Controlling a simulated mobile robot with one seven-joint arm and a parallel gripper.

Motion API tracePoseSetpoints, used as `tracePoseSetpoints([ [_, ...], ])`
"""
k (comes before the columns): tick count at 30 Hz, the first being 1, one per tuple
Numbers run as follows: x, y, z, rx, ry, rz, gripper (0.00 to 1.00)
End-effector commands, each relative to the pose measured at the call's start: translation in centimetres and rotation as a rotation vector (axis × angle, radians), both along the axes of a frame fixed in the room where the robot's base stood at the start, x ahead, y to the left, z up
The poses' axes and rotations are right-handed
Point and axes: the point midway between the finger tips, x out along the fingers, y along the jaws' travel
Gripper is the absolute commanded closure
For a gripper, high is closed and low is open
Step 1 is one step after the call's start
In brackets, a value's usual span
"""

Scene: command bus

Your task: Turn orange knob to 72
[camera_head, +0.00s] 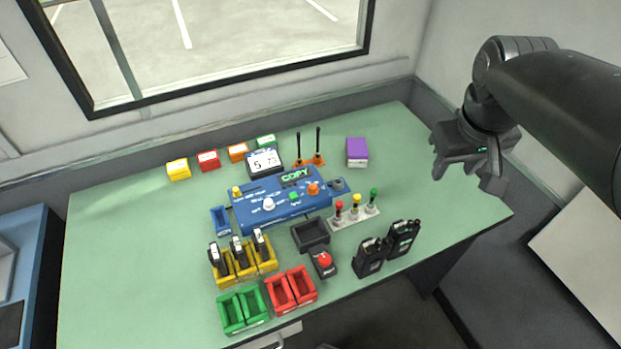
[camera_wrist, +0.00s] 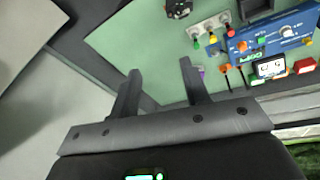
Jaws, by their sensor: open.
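The orange knob (camera_head: 313,188) sits on the right part of the blue console (camera_head: 262,212), which lies on the green table. It also shows in the wrist view (camera_wrist: 242,46), small, at the upper right. The console has a green-lit screen (camera_head: 296,176) reading COPY. A small display (camera_head: 264,162) behind the console shows digits, too small to read surely. My gripper (camera_head: 468,170) is open and empty, above the right end of the table, well to the right of the knob. In the wrist view both fingers (camera_wrist: 160,70) are apart with nothing between them.
Three small coloured-top levers (camera_head: 356,208) stand right of the console. Two orange-based antennas (camera_head: 317,160) and a purple box (camera_head: 357,152) are behind it. Black radios (camera_head: 370,257), a red button (camera_head: 324,262) and coloured bins (camera_head: 243,308) are in front. The table's right end is clear.

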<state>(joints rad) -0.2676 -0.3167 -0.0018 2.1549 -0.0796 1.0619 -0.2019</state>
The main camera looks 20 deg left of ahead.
Motion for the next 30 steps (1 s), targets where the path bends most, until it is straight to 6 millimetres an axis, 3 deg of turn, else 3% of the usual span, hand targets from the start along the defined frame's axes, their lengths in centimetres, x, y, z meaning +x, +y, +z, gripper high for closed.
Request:
tracePoseSetpoints([
  [6,4.5,5.9,-1.1,-0.093,0.103,0.220,0.58],
  [15,8.7,15.4,-4.6,-0.225,0.230,0.514,0.58],
  [23,10.1,24.5,-9.7,-0.349,0.335,0.764,0.58],
  [30,9.5,31.3,-14.4,-0.448,0.412,0.948,0.58],
])
